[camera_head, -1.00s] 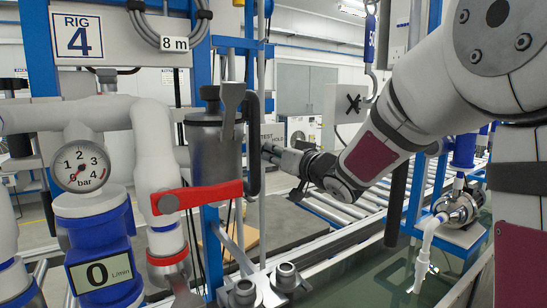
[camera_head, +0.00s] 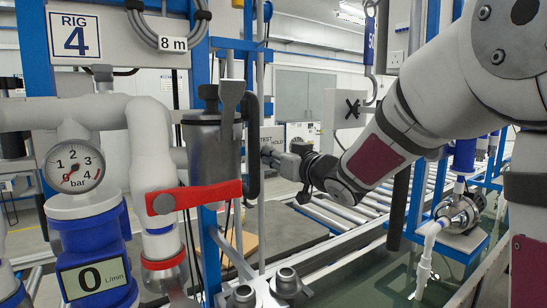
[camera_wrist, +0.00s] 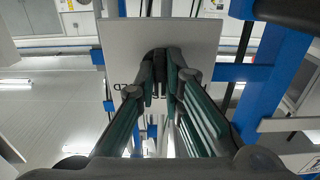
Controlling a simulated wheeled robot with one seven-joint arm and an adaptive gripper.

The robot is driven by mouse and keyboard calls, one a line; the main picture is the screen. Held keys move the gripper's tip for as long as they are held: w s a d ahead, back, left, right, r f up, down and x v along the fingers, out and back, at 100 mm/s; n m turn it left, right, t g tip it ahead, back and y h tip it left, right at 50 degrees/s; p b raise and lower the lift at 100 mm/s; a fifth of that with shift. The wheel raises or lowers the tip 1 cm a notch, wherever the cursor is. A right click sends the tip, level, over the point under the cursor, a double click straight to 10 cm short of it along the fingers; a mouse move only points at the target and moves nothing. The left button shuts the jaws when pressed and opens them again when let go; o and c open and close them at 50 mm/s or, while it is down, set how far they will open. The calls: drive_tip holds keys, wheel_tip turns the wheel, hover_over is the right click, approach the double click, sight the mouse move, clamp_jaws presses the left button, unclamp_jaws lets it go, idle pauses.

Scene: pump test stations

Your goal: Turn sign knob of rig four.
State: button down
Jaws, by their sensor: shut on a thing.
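The sign of rig four is a pale plate (camera_wrist: 118,40) in the wrist view, with dark lettering at its lower edge that my fingers partly hide. Its dark knob (camera_wrist: 160,54) sits between my fingertips, mostly covered by them. My gripper (camera_wrist: 162,82) is shut on this knob. In the head view my gripper (camera_head: 272,156) reaches in from the right, its tips just beside the rig's post. The sign (camera_head: 272,134) there shows only as a small lettered patch behind the gripper. The RIG 4 label (camera_head: 74,35) is at the upper left.
A red lever (camera_head: 200,197) and a pressure gauge (camera_head: 74,167) stand at the left, near a grey cylinder (camera_head: 209,148). Blue posts stand close to my gripper. A grey box (camera_head: 345,107) with a black cross handle is behind. A roller conveyor (camera_head: 337,213) runs below.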

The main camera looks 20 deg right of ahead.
drive_tip(key=c, duration=1.7)
unclamp_jaws()
drive_tip(key=v, duration=1.2)
drive_tip(key=s+d+f+m+g+h, duration=0.4)
drive_tip(key=s+f+m+g+h, duration=0.25)
drive_tip(key=s, duration=0.45)
drive_tip(key=s+a+f+n+g, duration=0.1)
drive_tip(key=s+a+f+g, duration=0.2)
drive_tip(key=s, duration=0.6)
drive_tip(key=s+a+f+n+g, duration=0.2)
drive_tip(key=s+a+f+g, duration=0.1)
drive_tip(key=s, duration=0.7)
wheel_tip(320, 180, down, 2)
drive_tip(key=shift+a+f+y+p, duration=0.1)
drive_tip(key=shift+a+y+p, duration=0.35)
drive_tip(key=shift+a, duration=0.15)
